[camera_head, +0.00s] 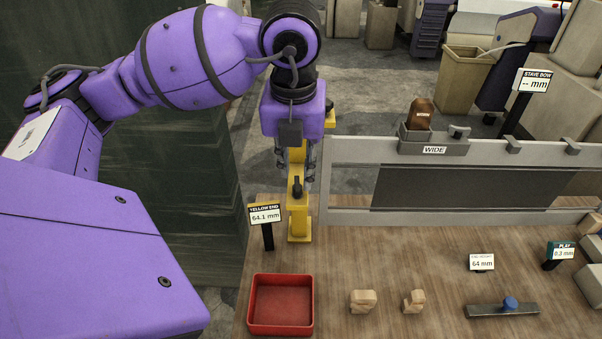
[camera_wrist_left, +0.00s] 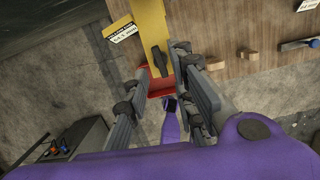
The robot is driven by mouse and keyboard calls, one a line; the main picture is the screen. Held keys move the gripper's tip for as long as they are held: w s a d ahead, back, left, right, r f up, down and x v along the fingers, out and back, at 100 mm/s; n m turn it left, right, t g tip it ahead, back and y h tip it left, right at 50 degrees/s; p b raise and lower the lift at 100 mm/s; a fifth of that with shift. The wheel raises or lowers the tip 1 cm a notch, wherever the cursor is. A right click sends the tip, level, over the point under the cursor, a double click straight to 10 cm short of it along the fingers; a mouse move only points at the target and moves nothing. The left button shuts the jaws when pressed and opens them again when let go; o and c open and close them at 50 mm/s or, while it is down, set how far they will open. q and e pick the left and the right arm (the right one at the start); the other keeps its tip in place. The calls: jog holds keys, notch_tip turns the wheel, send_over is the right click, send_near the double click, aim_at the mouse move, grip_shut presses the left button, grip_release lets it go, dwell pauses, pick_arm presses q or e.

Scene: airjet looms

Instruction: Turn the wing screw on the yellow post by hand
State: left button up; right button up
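The yellow post (camera_head: 299,222) stands at the left end of the grey frame. A black wing screw (camera_head: 297,187) is on its face; it also shows in the left wrist view (camera_wrist_left: 158,62), against the yellow post (camera_wrist_left: 149,25). My left gripper (camera_head: 297,168) points down over the post, its fingers apart around empty space. In the left wrist view my left gripper (camera_wrist_left: 157,88) has its fingers spread, with the wing screw beyond, near the right-hand fingers. I see no clear contact with the screw. My right gripper is in neither view.
A sign (camera_head: 265,215) beside the post reads 64.1 mm; an end height card (camera_head: 481,262) reads 64 mm. A red tray (camera_head: 254,305), wooden blocks (camera_head: 363,301) and a bar with a blue knob (camera_head: 503,310) lie on the table. The grey frame (camera_head: 345,218) stands right of the post.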

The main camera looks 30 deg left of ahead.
aim_at(297, 184)
pick_arm(q)
notch_tip(297, 184, down, 3)
jog(key=shift+w+a+r+b, duration=0.1)
jog(key=shift+w+r+b, duration=0.05)
jog(key=shift+b, duration=0.3)
jog(key=shift+w+f+b, duration=0.1)
jog(key=shift+f+b, duration=0.35)
jog(key=shift+f, duration=0.5)
jog(key=shift+r, duration=0.35)
jog(key=shift+w+f, duration=0.1)
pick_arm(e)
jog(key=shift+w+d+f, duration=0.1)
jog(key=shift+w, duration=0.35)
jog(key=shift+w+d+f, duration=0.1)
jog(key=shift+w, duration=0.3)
pick_arm(q)
grip_shut()
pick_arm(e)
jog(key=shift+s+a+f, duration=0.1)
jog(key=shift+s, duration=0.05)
